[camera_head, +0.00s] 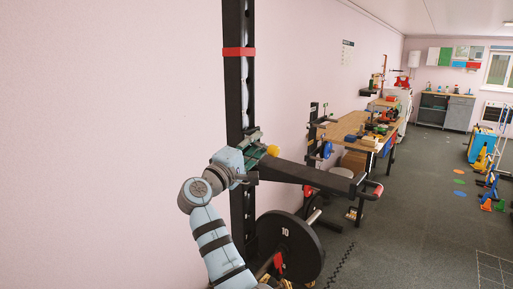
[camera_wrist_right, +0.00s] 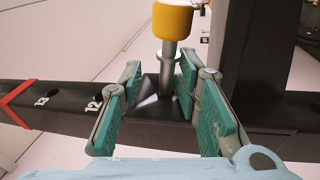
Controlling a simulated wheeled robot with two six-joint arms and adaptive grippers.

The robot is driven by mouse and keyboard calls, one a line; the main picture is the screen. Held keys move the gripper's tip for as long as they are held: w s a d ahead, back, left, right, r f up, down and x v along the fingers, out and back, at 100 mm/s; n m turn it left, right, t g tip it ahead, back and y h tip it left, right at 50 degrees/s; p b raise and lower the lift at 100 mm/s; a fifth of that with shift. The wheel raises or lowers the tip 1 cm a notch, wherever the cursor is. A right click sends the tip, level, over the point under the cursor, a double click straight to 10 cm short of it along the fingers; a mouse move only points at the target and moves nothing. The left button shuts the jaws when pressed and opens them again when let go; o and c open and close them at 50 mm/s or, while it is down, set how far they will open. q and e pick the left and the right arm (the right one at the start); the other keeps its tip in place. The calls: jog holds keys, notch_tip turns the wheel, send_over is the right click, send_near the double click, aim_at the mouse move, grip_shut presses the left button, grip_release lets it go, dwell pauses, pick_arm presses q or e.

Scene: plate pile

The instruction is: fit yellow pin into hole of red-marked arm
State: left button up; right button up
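A black arm (camera_head: 310,174) juts rightward from the black upright (camera_head: 236,25) and has a red end cap (camera_head: 378,190). The yellow pin (camera_head: 272,150) is beside the upright, above the arm's near end. In the wrist view, the yellow knob (camera_wrist_right: 172,20) tops a bare metal shaft running down to the dark metal near the upright; its tip and any hole are hidden. My right gripper (camera_wrist_right: 160,95) is open, with green-padded fingers apart on either side of the shaft. In the head view, the right gripper (camera_head: 255,160) is against the upright. My left gripper is not in view.
The upright carries a red band (camera_head: 239,52) and, in the wrist view, numbered holes. A weight plate (camera_head: 290,248) marked 10 is low beside the rack. A cluttered workbench (camera_head: 345,128) stands behind. Open floor (camera_head: 420,220) is to the right.

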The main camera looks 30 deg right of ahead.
jog(key=shift+a+f, duration=0.1)
jog(key=shift+f, duration=0.05)
jog(key=shift+a+f, duration=0.1)
jog(key=shift+a, duration=0.2)
jog(key=r+v, duration=0.1)
jog(key=v, duration=0.5)
jog(key=shift+s+a+f, duration=0.35)
